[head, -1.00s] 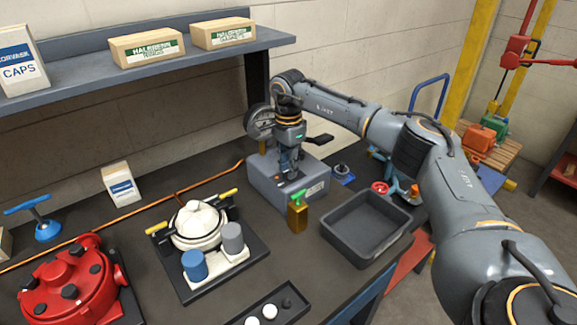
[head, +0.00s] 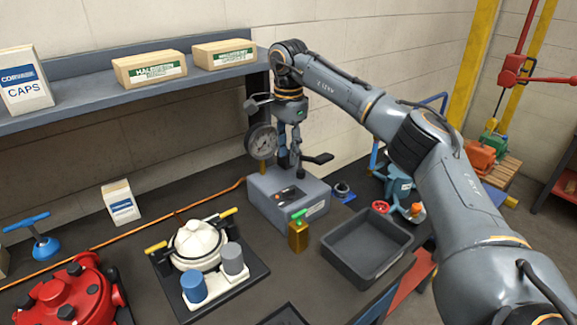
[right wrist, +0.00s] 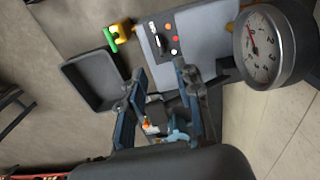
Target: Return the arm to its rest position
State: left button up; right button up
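My right arm reaches in from the right in the head view and bends down at its wrist. My right gripper (head: 290,163) hangs above a grey test box (head: 318,209), apart from its top as far as I can tell. In the right wrist view its two fingers (right wrist: 160,88) stand well apart with nothing between them, so it is open. The box carries a round dial gauge (head: 262,142), close to the gripper's left. The gauge also shows large in the right wrist view (right wrist: 262,45). My left arm is not in view.
A brass block with a green top (head: 298,235) and an empty dark bin (head: 365,248) stand in front of the box. A shelf (head: 110,98) with cartons runs along the wall at left. A white motor (head: 197,243) and a red motor (head: 72,295) stand on the bench.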

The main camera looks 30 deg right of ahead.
jog(key=shift+r, duration=0.55)
